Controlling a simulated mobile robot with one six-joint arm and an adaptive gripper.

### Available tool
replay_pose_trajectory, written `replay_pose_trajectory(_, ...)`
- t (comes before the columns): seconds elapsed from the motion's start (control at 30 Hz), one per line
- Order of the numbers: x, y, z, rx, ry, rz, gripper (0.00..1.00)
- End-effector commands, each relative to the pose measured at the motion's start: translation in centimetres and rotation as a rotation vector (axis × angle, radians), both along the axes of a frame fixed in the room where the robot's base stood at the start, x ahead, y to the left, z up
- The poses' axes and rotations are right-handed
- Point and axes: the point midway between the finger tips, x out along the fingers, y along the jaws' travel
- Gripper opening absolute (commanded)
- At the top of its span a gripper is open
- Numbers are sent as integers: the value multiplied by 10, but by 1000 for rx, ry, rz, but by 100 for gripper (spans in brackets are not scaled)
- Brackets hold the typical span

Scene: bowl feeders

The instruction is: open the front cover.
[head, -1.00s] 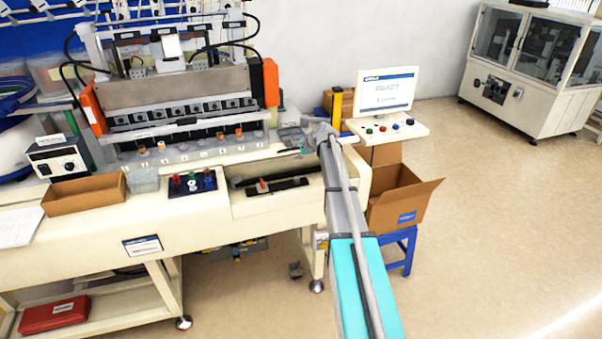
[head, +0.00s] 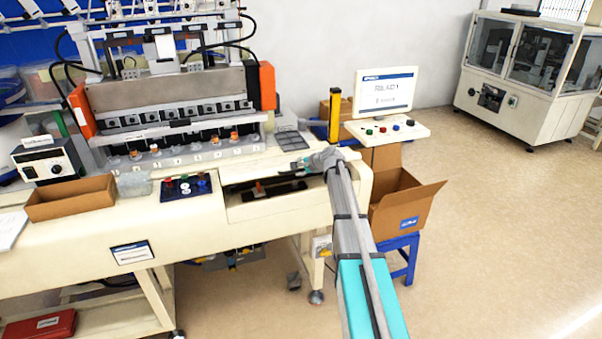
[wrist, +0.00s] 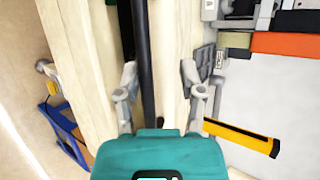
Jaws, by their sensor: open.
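The machine (head: 165,88) with orange end blocks stands at left in the head view. Below its front, a recess in the cream bench has a long dark bar (head: 282,181) with a small orange-red piece. I cannot tell for sure which part is the front cover. My gripper (head: 287,169) is just above the right end of this recess, with its fingers apart. In the wrist view my gripper (wrist: 162,82) is open, and a long black bar (wrist: 144,50) runs in the picture between the fingers. I cannot tell whether the fingers touch anything.
A yellow post (head: 334,114) and a monitor (head: 385,92) with a button panel (head: 388,131) stand to the right. An open cardboard box (head: 408,205) sits on a blue stool (head: 402,256). A shallow brown box (head: 70,198) lies on the bench at left.

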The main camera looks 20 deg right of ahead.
Motion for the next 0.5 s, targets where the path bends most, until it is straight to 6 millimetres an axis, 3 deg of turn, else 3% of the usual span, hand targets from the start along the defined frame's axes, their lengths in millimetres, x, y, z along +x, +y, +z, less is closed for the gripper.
replay_pose_trajectory(0.5, 0, 6, -2, 0, -9, 7, 51)
